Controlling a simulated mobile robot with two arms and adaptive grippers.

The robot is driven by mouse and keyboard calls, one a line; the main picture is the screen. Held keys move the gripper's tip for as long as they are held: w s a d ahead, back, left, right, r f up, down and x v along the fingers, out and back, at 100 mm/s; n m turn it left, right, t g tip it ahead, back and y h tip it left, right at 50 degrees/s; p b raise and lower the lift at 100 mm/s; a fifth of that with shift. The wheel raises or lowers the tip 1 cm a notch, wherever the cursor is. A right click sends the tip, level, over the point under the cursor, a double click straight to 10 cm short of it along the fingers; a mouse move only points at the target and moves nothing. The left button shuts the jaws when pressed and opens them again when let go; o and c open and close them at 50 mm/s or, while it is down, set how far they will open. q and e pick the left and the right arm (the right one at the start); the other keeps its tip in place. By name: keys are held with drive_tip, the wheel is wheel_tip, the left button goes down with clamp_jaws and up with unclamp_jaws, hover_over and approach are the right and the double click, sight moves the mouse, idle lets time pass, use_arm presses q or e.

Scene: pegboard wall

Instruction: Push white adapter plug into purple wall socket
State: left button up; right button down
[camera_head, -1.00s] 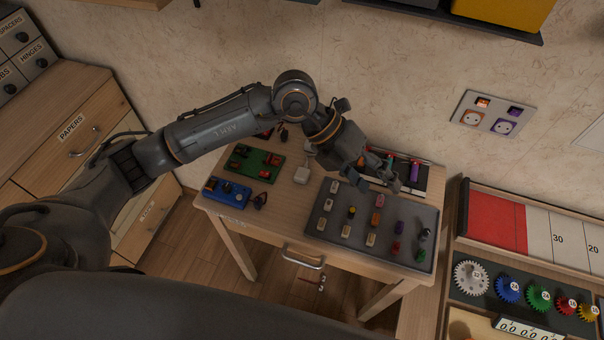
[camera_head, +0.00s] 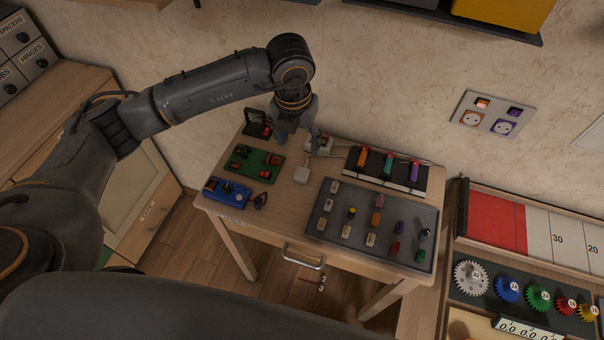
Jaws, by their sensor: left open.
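I cannot tell for sure which is the adapter plug. My left gripper (camera_head: 298,139) is open and points down at the back of the table, next to the rear white piece and partly in front of it. Contact cannot be made out. My right gripper is not in view.
A grey tray (camera_head: 316,228) with several small coloured pieces fills the table's front right. A rack with coloured tools (camera_head: 388,167) stands behind it. A green board (camera_head: 255,162) and a blue device (camera_head: 228,191) lie at the left. A shelf (camera_head: 480,20) juts out above.

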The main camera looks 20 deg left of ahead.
use_arm(q)
drive_tip(key=p, duration=0.1)
hover_over(302, 173)
drive_tip(key=f, duration=0.8)
drive_tip(key=shift+s+a, duration=0.15)
drive_tip(key=shift+a, duration=0.1)
drive_tip(key=shift+f+p, duration=0.25)
drive_tip(key=shift+p, duration=0.15)
drive_tip(key=f, duration=0.1)
drive_tip(key=f+p, duration=0.1)
drive_tip(key=f, duration=0.1)
drive_tip(key=shift+d+f, duration=0.25)
drive_tip(key=shift+f, duration=0.6)
drive_tip(key=c, duration=1.2)
